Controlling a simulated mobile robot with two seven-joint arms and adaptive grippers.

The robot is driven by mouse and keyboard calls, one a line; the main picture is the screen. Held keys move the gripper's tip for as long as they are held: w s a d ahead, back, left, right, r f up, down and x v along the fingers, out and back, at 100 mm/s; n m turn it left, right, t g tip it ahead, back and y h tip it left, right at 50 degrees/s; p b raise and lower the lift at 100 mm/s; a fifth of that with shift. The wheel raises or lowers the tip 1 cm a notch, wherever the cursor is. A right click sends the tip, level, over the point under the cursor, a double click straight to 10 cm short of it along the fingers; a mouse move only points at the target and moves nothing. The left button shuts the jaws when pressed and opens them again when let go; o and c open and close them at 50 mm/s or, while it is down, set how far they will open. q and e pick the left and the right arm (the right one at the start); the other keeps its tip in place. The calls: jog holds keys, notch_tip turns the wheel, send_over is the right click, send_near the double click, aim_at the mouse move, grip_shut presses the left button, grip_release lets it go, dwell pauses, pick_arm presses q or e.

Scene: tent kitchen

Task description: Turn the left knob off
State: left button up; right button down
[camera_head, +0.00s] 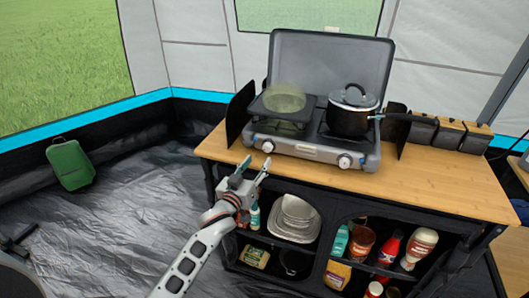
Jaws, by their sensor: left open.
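The grey camping stove (312,150) stands on the wooden counter with its lid raised. Its left knob (268,147) is a small light dial on the front panel, and the right knob (344,161) sits farther right. My left gripper (257,162) comes up from below at the counter's front edge. Its fingers are open and empty, just below and left of the left knob, and appear apart from it. The knob's exact angle is too small to read. My right gripper is not in view.
A black lidded pot (349,112) stands on the right burner. A translucent yellow-green round thing (284,99) is over the left burner. Black containers (448,135) line the counter's right back. Bowls (297,215) and several bottles fill the shelves below. Bare counter (450,180) lies right.

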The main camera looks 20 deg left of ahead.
aim_at(266, 150)
pick_arm(q)
jog(key=w, duration=0.5)
jog(key=w+d+b, duration=0.1)
jog(key=w, duration=0.1)
jog(key=shift+w, duration=0.2)
jog(key=shift+a, duration=0.1)
jog(key=c, duration=1.1)
